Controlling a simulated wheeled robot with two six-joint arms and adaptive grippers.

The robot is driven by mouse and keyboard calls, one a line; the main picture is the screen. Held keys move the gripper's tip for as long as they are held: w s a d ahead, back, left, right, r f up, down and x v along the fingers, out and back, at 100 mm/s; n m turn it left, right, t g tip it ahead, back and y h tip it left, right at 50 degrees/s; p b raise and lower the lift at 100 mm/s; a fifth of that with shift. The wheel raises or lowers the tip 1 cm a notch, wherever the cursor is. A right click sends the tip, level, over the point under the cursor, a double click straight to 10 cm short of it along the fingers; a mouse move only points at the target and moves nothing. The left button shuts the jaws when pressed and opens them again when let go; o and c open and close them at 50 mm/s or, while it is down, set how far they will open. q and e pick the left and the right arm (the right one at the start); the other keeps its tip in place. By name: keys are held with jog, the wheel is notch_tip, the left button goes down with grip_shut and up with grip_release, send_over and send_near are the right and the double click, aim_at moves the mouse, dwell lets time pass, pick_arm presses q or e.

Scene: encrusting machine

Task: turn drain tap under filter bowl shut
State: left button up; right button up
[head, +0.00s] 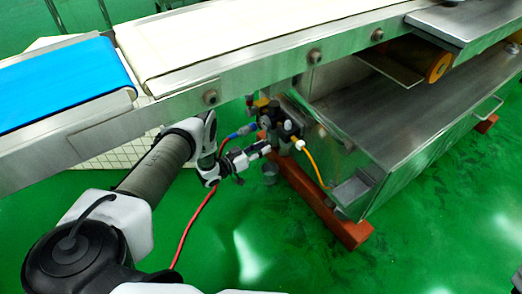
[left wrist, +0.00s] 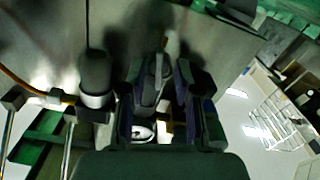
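My left gripper (head: 258,152) is beside the dark air filter unit (head: 280,119) under the conveyor in the head view. In the left wrist view my left gripper (left wrist: 160,92) has its two dark fingers apart. A grey upright part (left wrist: 157,75) shows between them, with some space beside it; I cannot tell if a finger touches it. A dark cylindrical bowl with a pale band (left wrist: 95,78) stands just left of the fingers. The drain tap cannot be made out clearly, and its handle position is not readable. My right gripper is not in view.
The steel conveyor frame (head: 212,97) runs close above my left arm. A yellow hose (head: 312,163) and a red hose (head: 194,220) leave the unit's area. A small grey cup (head: 270,178) is below the gripper. A steel cabinet (head: 400,110) stands right; green floor in front is clear.

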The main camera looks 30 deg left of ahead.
pick_arm(q)
grip_shut()
jog(key=shift+n, duration=0.4)
jog(key=shift+w+r+n+b, duration=0.1)
jog(key=shift+n+b, duration=2.45)
jog(key=shift+n, duration=4.45)
grip_release()
